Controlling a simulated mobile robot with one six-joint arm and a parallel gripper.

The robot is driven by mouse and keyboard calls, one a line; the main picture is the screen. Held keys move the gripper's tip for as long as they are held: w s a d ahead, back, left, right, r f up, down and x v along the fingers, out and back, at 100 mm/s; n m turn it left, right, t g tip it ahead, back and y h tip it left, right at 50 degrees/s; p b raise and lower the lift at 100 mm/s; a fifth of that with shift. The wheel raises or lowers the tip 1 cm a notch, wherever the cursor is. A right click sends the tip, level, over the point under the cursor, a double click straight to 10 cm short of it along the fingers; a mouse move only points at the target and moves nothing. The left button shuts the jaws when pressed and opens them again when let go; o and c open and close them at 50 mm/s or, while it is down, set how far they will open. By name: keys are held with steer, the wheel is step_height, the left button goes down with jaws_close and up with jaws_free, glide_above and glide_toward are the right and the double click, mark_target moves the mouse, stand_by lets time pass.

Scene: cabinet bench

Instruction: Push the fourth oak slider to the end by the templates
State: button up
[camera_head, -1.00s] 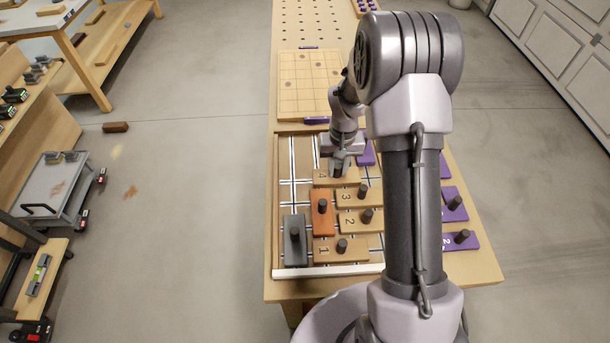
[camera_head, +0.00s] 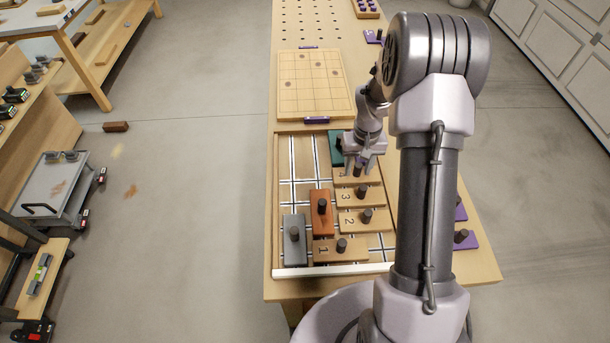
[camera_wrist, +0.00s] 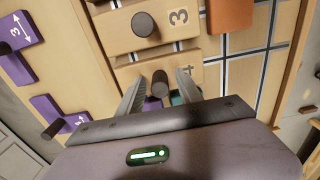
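The fourth oak slider (camera_head: 345,181), marked 4, lies in the tray behind slider 3 (camera_head: 346,197). Its left end is roughly in line with sliders 3 and 2 (camera_head: 349,222). Its dark knob (camera_wrist: 160,84) stands between my fingers in the wrist view. My gripper (camera_head: 361,171) is low over this slider. Its fingers (camera_wrist: 162,80) are spread, with a gap showing on both sides of the knob. Purple templates (camera_wrist: 75,112) lie on the bench beyond the tray's edge, on the left in the wrist view. My arm hides the slider's right-hand surroundings in the head view.
An orange slider (camera_head: 321,222) and a grey slider (camera_head: 294,249) stand left of the oak ones. A teal slider (camera_head: 336,147) sits behind slider 4. Slider 1 (camera_head: 330,250) is at the front. The tray's left area has bare tracks.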

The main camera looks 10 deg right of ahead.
mark_target(358, 165)
steer(key=shift+r, duration=0.1)
steer(key=shift+r+p, duration=2.7)
steer(key=shift+r, duration=0.95)
steer(key=shift+r, duration=0.15)
steer(key=s+a+r+t+b, duration=0.1)
steer(key=s+a+r, duration=0.15)
steer(key=r, duration=0.25)
steer(key=s+a+r+m+t+b, duration=0.1)
steer(key=s+a+r+b, duration=0.1)
steer(key=a+r, duration=0.3)
steer(key=s+a+r+t+b, duration=0.1)
steer(key=s+a+r, duration=0.1)
steer(key=r, duration=0.4)
steer(key=s+a+r+t+y+b, duration=0.1)
steer(key=s+a, duration=0.3)
steer(key=s, duration=0.4)
steer(key=s+a+r+m+t+y+b, duration=0.1)
steer(key=s+a+r+b, duration=0.1)
steer(key=s+a, duration=0.3)
steer(key=s, duration=0.4)
steer(key=shift+r+t, duration=0.3)
steer(key=shift+t, duration=0.1)
